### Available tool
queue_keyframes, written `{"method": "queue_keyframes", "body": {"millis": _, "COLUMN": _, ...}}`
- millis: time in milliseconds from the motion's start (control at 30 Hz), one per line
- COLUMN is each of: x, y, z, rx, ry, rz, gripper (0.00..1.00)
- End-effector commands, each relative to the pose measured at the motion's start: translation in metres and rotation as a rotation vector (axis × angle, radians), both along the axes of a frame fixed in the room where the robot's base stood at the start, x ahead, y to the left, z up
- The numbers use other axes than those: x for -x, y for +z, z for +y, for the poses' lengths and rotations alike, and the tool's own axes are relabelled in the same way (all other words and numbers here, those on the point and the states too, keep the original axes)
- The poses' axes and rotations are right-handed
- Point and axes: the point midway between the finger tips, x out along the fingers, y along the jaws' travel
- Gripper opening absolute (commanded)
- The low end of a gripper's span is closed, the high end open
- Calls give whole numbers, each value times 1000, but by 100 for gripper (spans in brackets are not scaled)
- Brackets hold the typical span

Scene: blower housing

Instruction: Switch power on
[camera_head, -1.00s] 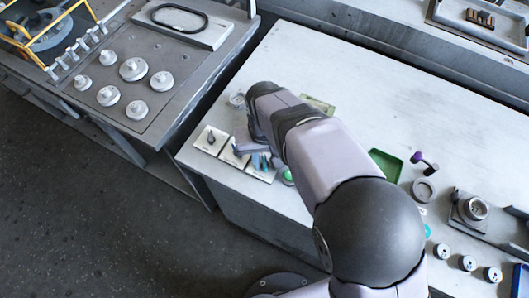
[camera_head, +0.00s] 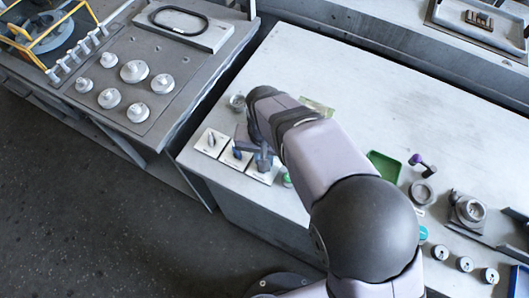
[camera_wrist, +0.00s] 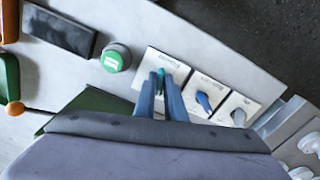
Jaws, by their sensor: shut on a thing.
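Three white switch plates sit in a row at the table's front left corner. In the wrist view, the nearest plate (camera_wrist: 180,65) carries a teal knob (camera_wrist: 161,73). My gripper (camera_wrist: 161,82) is shut on this teal knob, its two blue fingers on either side. The middle plate has a blue knob (camera_wrist: 203,102) and the far plate has a grey knob (camera_wrist: 238,117); both are free. The labels are too small and upside down to read surely. In the head view my gripper (camera_head: 263,163) is over the right-hand plate (camera_head: 256,176) and hides its knob.
A green button (camera_wrist: 115,57) stands beside the nearest plate, with a dark rectangular block (camera_wrist: 60,31) further left. In the head view a green tray (camera_head: 384,166) lies right of my arm. A control panel with several white knobs (camera_head: 134,71) stands at left.

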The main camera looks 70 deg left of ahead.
Motion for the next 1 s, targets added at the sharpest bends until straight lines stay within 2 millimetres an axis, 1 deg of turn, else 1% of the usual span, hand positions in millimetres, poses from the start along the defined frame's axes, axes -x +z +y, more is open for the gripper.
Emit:
{"method": "queue_keyframes", "body": {"millis": 100, "x": 0, "y": 2, "z": 1, "rx": -4, "ry": -87, "rz": -1, "gripper": 0}}
{"method": "queue_keyframes", "body": {"millis": 167, "x": -1, "y": 2, "z": 1, "rx": -4, "ry": -113, "rz": 0, "gripper": 0}}
{"method": "queue_keyframes", "body": {"millis": 567, "x": -1, "y": 2, "z": 2, "rx": -6, "ry": -152, "rz": -1, "gripper": 0}}
{"method": "queue_keyframes", "body": {"millis": 667, "x": -1, "y": 3, "z": 2, "rx": -5, "ry": -225, "rz": -1, "gripper": 0}}
{"method": "queue_keyframes", "body": {"millis": 900, "x": -1, "y": 3, "z": 2, "rx": -7, "ry": -467, "rz": -1, "gripper": 0}}
{"method": "queue_keyframes", "body": {"millis": 1000, "x": -1, "y": 2, "z": 2, "rx": -8, "ry": -524, "rz": 0, "gripper": 0}}
